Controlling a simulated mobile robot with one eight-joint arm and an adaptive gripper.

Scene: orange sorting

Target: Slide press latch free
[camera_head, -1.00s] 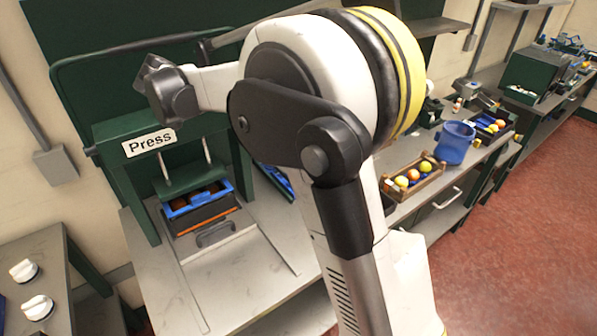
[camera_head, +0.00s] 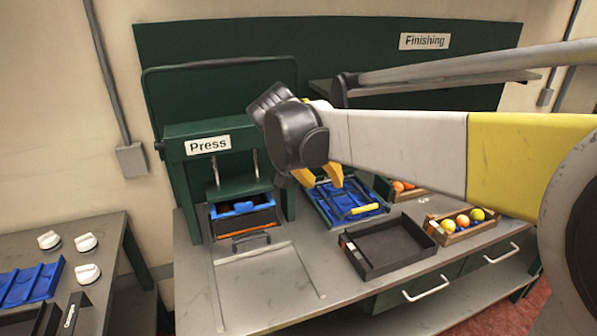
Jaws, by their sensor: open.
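The green press (camera_head: 222,150) labelled "Press" stands at the left of the grey bench. Its plate hangs on two rods above a blue-rimmed tray (camera_head: 243,208) with a dark front and an orange stripe. A grey handle (camera_head: 251,240) lies in front of that tray. I cannot tell which part is the latch; my arm may hide it. My gripper (camera_head: 320,178) shows as yellow fingers, open and apparently empty, to the right of the press. In the picture it is over a blue rack (camera_head: 345,200) with a yellow bar.
A side table (camera_head: 105,243) at left holds white knobs and a blue tray. The bench front before the press is clear.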

